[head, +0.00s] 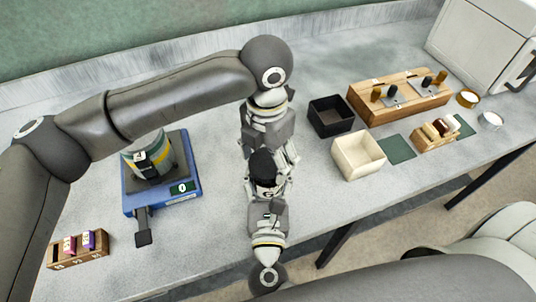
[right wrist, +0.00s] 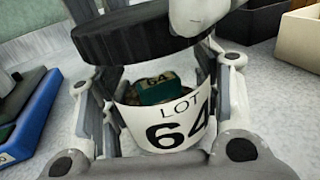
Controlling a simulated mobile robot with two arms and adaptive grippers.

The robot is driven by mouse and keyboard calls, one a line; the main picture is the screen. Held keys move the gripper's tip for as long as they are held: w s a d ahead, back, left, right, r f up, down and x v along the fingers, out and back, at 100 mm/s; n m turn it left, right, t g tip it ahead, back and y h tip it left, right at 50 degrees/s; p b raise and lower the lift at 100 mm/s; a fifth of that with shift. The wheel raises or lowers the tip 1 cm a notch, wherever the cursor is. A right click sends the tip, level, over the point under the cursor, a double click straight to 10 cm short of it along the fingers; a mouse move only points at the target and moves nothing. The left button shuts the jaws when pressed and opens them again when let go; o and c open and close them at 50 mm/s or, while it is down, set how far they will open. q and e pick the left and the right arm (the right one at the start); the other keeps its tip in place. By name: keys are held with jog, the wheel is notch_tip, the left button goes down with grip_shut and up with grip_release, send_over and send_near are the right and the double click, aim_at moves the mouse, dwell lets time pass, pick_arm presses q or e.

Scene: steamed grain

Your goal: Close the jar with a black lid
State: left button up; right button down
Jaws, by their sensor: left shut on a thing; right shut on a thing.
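The black lid (head: 264,164) is in my left gripper (head: 268,153), which comes down from above and is shut on it. The lid also shows large at the top of the right wrist view (right wrist: 140,32), slightly tilted over the jar. The jar (right wrist: 178,125) has a white label reading LOT 64, with a green tagged item (right wrist: 155,88) visible inside. My right gripper (head: 267,192) is shut around the jar from the front. In the head view the grippers hide most of the jar.
A blue scale (head: 187,203) reading 0 carries a container (head: 150,158) at left. A small wooden rack (head: 78,258) is front left. A black bin (head: 331,117), a cream bin (head: 357,156) and a wooden tool rack (head: 400,98) stand at right. The bench between scale and grippers is clear.

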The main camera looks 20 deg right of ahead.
pick_arm(q)
jog(key=shift+m, duration=1.2)
jog(key=o, duration=0.7)
jog(key=shift+o, duration=0.2)
jog(key=shift+r, duration=2.3)
jog(key=shift+c, duration=0.3)
